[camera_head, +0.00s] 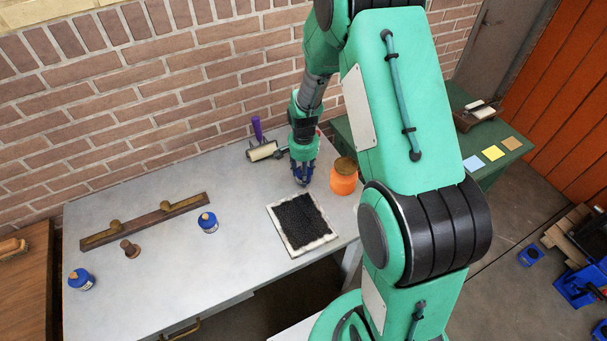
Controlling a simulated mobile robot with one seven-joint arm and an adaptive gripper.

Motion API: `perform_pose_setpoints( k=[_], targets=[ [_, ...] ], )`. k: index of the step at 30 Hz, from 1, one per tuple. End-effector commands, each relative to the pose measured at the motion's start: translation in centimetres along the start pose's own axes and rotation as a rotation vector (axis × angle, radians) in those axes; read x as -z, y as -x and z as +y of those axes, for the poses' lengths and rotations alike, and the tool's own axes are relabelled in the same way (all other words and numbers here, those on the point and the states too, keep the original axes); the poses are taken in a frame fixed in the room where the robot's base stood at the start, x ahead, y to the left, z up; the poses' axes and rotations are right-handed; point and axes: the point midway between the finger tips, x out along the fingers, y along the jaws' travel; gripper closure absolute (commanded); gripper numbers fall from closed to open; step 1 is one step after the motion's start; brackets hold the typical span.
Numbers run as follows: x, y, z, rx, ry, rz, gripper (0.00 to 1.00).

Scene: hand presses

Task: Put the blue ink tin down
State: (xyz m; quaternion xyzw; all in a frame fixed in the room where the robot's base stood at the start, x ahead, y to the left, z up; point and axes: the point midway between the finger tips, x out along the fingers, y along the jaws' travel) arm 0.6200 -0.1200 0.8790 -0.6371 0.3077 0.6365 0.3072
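My gripper (303,172) points down over the back right of the grey table (170,285), just behind a black ink slab. Two blue tins with pale bands and tan tops stand on the table, apart from my gripper. One blue tin (208,224) is near the middle, and the other blue tin (82,282) is at the front left. The gap between the fingers is too small to make out.
The black slab (300,220) has a white border. An orange jar (344,178) stands right of my gripper, a purple-handled roller (263,151) left of it. A knobbed wooden bar (150,220) and a small wooden knob (130,248) lie left. Bare tabletop surrounds the middle tin.

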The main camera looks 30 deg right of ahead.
Motion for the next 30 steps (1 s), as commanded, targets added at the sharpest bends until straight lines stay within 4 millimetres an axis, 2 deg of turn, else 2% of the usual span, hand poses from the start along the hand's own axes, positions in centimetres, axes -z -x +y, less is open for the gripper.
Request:
perform_pose_setpoints(
  k=[10,11,13,23,30],
  targets=[
    [0.0,-0.2,0.0,0.001,0.000,0.001,0.93],
    [0.0,-0.2,0.0,0.000,0.000,0.000,0.52],
    [0.0,-0.2,0.0,0.000,0.000,0.000,0.39],
    [0.0,-0.1,0.0,0.000,0.000,0.000,0.39],
    [0.1,1.2,-0.1,0.002,0.000,0.002,0.39]
  ],
)
